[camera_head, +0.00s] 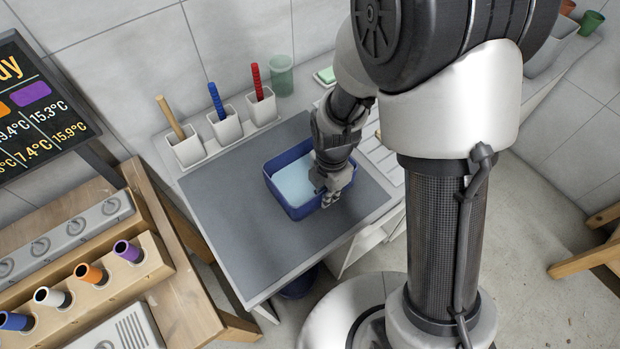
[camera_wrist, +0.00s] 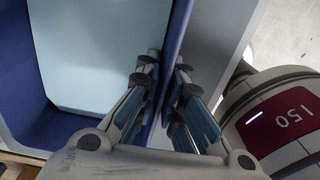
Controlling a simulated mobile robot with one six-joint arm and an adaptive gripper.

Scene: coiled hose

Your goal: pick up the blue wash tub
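The blue wash tub (camera_head: 280,195) sits on the dark grey worktop, with a flat pale blue surface inside it. My gripper (camera_head: 330,192) points down at the tub's right side in the head view. In the wrist view my gripper (camera_wrist: 166,70) straddles the tub's wall (camera_wrist: 174,45), one finger inside and one outside. The fingertips are drawn close together and appear shut on the wall. The tub looks level on the worktop. Part of its right side is hidden behind my gripper.
White holders with a wooden, a blue and a red handle (camera_head: 259,82) line the worktop's back edge, beside a green cup (camera_head: 281,75). A wooden bench with a rack of coloured tubes (camera_head: 88,273) stands at left. The worktop (camera_head: 235,235) is clear around the tub.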

